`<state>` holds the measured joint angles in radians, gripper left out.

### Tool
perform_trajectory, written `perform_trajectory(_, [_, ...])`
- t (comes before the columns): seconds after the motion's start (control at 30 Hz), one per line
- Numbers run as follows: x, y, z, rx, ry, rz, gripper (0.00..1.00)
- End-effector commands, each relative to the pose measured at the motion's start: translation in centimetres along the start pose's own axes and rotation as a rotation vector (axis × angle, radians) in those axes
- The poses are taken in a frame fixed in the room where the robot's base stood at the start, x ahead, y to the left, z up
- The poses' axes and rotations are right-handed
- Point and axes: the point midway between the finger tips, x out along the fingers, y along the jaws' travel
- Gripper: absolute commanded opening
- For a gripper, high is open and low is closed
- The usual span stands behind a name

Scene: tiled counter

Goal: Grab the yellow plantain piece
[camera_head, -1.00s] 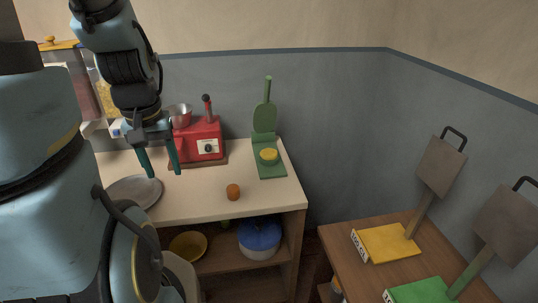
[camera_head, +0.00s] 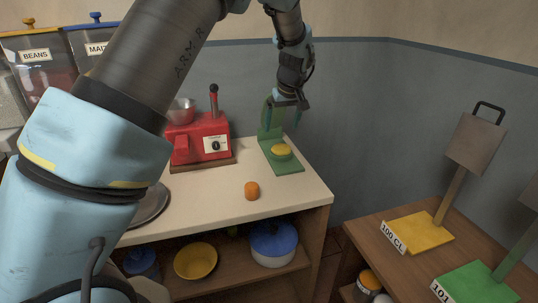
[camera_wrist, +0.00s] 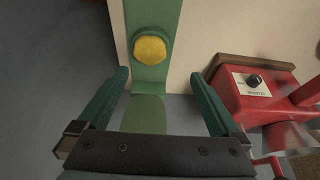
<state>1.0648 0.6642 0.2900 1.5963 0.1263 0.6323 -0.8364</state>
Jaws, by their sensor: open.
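The yellow plantain piece (camera_head: 281,151) is a round yellow disc lying on the flat base of the green press (camera_head: 288,168) near the counter's right edge. In the wrist view the piece (camera_wrist: 150,50) sits on the green base (camera_wrist: 150,78), beyond my fingertips and between their lines. My gripper (camera_head: 283,116) is open and empty, pointing down over the back of the press, in front of its raised green plate. In the wrist view its two green fingers (camera_wrist: 162,76) are spread wide, apart from the piece.
A red machine (camera_head: 201,139) with a dial and lever stands left of the press. A small orange-brown piece (camera_head: 251,190) and a grey plate (camera_head: 150,206) are on the counter (camera_head: 215,192). A lower table (camera_head: 400,272) at right holds yellow and green stands.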

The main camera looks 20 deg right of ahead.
Motion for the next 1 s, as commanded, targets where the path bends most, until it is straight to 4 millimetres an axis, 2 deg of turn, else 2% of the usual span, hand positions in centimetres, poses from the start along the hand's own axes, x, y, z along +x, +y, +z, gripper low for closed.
perform_trajectory(0.03, [0.3, 1.5, 0.4, 0.008, 0.011, 0.003, 1.0])
perform_trajectory(0.17, [0.8, 2.9, 0.6, 0.007, 0.022, 0.005, 1.0])
perform_trajectory(0.4, [4.3, 2.8, 0.4, 0.005, 0.02, 0.003, 1.0])
perform_trajectory(0.67, [6.2, 2.8, 0.2, 0.005, 0.022, 0.005, 1.0])
perform_trajectory(1.0, [10.4, 2.6, -0.2, 0.006, 0.021, 0.006, 1.0])
